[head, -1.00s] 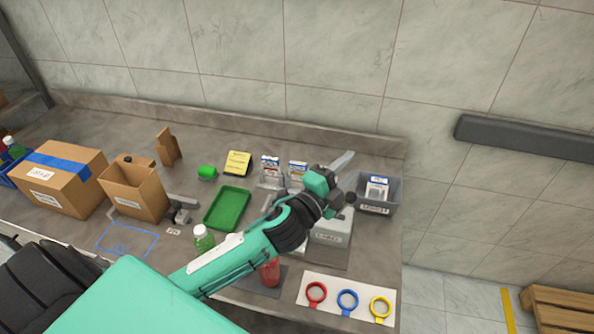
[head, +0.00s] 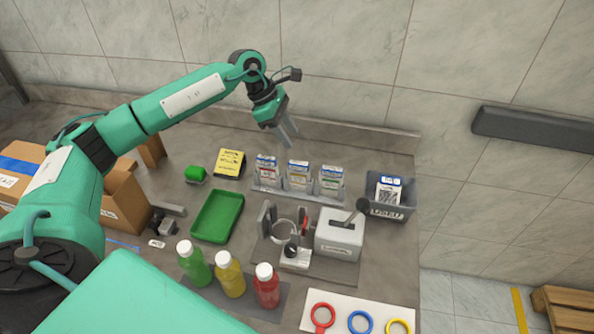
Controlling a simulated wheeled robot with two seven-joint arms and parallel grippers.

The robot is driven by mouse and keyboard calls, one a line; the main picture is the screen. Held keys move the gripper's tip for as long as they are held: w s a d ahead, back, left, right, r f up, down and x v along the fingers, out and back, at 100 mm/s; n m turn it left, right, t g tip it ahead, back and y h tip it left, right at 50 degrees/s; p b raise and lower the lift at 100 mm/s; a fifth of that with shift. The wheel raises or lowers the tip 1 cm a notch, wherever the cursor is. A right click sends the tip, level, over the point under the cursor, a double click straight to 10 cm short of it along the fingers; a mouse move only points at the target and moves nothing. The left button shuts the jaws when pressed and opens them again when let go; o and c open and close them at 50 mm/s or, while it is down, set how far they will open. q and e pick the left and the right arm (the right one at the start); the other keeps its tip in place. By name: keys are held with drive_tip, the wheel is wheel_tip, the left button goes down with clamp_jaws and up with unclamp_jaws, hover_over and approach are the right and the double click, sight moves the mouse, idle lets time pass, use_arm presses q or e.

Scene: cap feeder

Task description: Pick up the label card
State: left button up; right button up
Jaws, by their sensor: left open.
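Another card (head: 389,190) stands in a grey bin (head: 379,210) marked as used, to the right. My left gripper (head: 287,136) is open and empty, pointing down above and behind the rack, closest to the left and middle cards. It appears apart from all the cards. My right gripper is not in view.
In front of the rack are a clamp device (head: 284,229) and a grey box (head: 340,232) with a black-knobbed lever. Green, yellow and red bottles (head: 230,280) stand nearer. A green tray (head: 217,215) and yellow note pad (head: 230,162) lie left. The wall rises behind.

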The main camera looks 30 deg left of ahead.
sight(298, 163)
use_arm(q)
drive_tip(key=shift+y, duration=0.6)
drive_tip(key=f+p, duration=0.1)
drive_tip(key=f, duration=0.4)
drive_tip(key=w+f+p, duration=0.1)
drive_tip(key=f, duration=0.1)
drive_tip(key=shift+d+f+p, duration=0.15)
drive_tip(key=shift+f+p, duration=0.1)
drive_tip(key=shift+p, duration=0.05)
drive_tip(key=shift+d+f+p, duration=0.1)
drive_tip(key=shift+f+p, duration=0.1)
drive_tip(key=shift+p, duration=0.1)
drive_tip(key=p+x, duration=0.2)
drive_tip(key=x, duration=0.2)
drive_tip(key=shift+w+d, duration=0.1)
drive_tip(key=shift+d, duration=0.1)
drive_tip(key=shift+f, duration=0.3)
clamp_jaws()
